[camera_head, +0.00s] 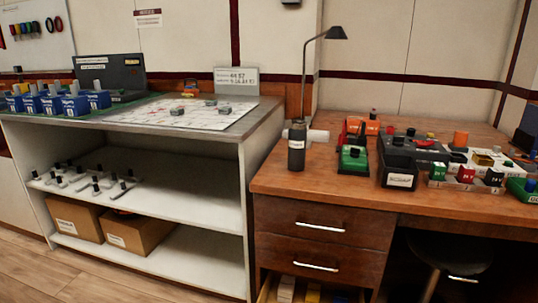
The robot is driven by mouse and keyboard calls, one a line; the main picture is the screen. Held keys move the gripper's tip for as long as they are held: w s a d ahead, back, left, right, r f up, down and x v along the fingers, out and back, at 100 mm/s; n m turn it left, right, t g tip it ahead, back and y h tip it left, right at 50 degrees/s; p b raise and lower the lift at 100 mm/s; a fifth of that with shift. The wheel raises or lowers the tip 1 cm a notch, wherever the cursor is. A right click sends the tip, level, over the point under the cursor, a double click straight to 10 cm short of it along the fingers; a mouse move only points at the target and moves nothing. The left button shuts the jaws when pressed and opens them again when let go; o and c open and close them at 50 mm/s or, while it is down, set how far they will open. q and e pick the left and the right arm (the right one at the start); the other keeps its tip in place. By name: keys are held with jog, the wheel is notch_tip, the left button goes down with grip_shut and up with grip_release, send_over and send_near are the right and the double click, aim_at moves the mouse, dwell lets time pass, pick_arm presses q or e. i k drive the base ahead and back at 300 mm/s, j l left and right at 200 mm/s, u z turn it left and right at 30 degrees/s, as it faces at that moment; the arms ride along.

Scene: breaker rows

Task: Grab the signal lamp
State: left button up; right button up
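I cannot tell for sure which thing is the signal lamp. Several small colored parts stand on the brown desk at the right. They include an orange cylinder (460,138), a green block with a black knob (353,159), and small labelled green (438,171) and red (466,174) blocks in a pale holder. A black lamp with a thin pole and a cone shade (337,33) also stands by the desk's left side. Neither of my grippers is in view.
The brown desk (290,182) has drawers below and a dark stool (450,252) in front.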

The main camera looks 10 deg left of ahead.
aim_at(297, 139)
jog(key=j+u, duration=0.25)
jog(key=u, duration=0.15)
jog(key=i+j+u, duration=0.1)
jog(key=u, duration=0.35)
jog(key=i+j+u, duration=0.15)
jog(key=j+u, duration=0.2)
jog(key=i+j+u, duration=0.45)
jog(key=u, duration=0.25)
jog(key=i+z, duration=0.2)
jog(key=z, duration=0.25)
jog(key=i+j+z, duration=0.15)
jog(key=z, duration=0.25)
jog(key=i+j+z, duration=0.15)
jog(key=z, duration=0.3)
jog(key=i+z, duration=0.1)
jog(key=z, duration=0.35)
jog(key=i+z, duration=0.15)
jog(key=z, duration=0.25)
jog(key=j+z, duration=0.15)
jog(key=z, duration=0.3)
jog(key=i+j+z, duration=0.15)
jog(key=z, duration=0.3)
